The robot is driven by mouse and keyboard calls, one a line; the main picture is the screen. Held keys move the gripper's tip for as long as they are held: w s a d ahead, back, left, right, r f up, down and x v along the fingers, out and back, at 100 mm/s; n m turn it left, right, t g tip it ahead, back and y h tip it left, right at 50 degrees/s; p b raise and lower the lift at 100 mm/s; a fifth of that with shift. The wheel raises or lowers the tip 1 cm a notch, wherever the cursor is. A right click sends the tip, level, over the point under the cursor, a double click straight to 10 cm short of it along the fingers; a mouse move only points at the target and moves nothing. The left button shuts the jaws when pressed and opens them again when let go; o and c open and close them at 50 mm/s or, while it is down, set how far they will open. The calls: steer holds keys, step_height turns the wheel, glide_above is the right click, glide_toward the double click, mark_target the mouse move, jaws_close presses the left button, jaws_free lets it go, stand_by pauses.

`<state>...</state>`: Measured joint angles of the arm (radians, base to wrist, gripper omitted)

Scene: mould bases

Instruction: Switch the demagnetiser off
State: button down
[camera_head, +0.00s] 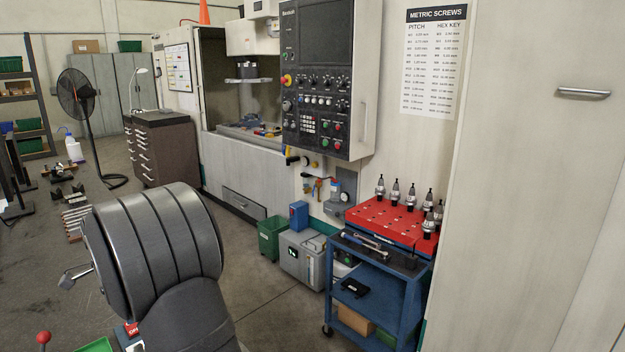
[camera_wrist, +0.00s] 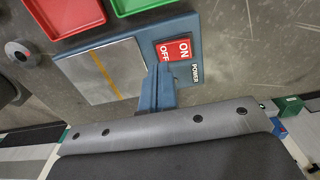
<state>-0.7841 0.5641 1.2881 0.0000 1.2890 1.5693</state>
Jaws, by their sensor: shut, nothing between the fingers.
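The demagnetiser (camera_wrist: 190,24) shows in the wrist view as a blue body with a silver top plate (camera_wrist: 98,72) crossed by a yellow stripe. Its red rocker switch (camera_wrist: 175,50) sits right of the plate, marked OFF on the left half and ON on the right, beside the word POWER. My gripper (camera_wrist: 161,72) is shut and empty, its blue fingertips at the lower left corner of the OFF half. I cannot tell whether they touch it, or which half is pressed. In the head view, only the red switch (camera_head: 132,329) shows past my arm; my fingers are hidden.
A red tray (camera_wrist: 68,14) and a green tray (camera_wrist: 140,5) stand beyond the demagnetiser. A dark round knob (camera_wrist: 20,52) stands left of it. A blue cart (camera_head: 375,290) with a red tool-holder rack (camera_head: 390,222) is at the right, near the milling machine.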

step_height(320, 180, up, 4)
steer(key=shift+f, duration=0.1)
stand_by(0.4)
step_height(320, 180, down, 7)
stand_by(0.6)
step_height(320, 180, up, 13)
steer(key=n, duration=0.5)
steer(key=shift+s+d+f+t+y, duration=0.2)
steer(key=shift+s+d+t+y, duration=0.05)
steer(key=shift+s+t+y, duration=0.05)
stand_by(0.9)
